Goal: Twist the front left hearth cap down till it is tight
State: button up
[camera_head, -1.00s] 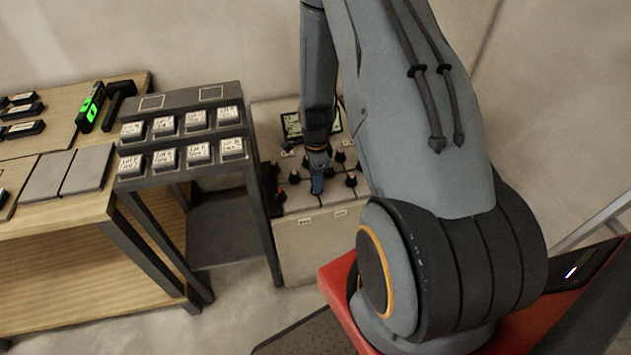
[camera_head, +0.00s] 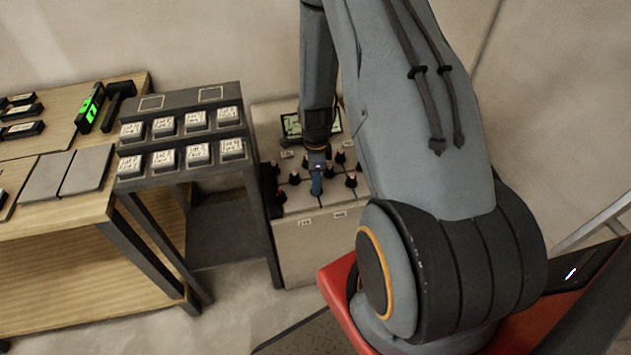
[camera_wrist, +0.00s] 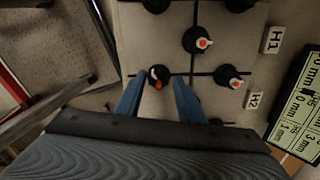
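My gripper shows in the wrist view (camera_wrist: 158,84) with its two blue fingers pointing at a small black cap (camera_wrist: 157,77) with an orange and white mark on top. The cap sits between the fingertips, with what looks like a narrow gap on each side, so the fingers look open around it. In the head view my gripper (camera_head: 317,184) is low over the front of the pale tiled block (camera_head: 310,245). There it hides the cap between its fingers. I cannot tell from the views whether this cap is the front left one.
Other caps stand close by, one beyond the fingers (camera_wrist: 197,40) and one to the right (camera_wrist: 228,76). Labels H1 (camera_wrist: 272,40) and H2 (camera_wrist: 254,100) and a display (camera_wrist: 300,112) lie to the right. A dark rack (camera_head: 185,182) of labelled blocks stands left of the tiled block.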

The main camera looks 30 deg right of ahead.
jog(key=shift+o, duration=0.5)
notch_tip(320, 180, up, 6)
jog(key=shift+r+b, duration=0.1)
jog(key=shift+b, duration=0.3)
jog(key=shift+r, duration=0.8)
jog(key=shift+a+r, duration=0.15)
jog(key=s+a+r+n, duration=0.7)
jog(key=r+n, duration=0.2)
jog(key=n, duration=0.2)
jog(key=s+a+r+n, duration=0.7)
jog(key=r+n, duration=0.3)
jog(key=n, duration=0.2)
jog(key=shift+s+a, duration=0.35)
jog(key=shift+s, duration=0.4)
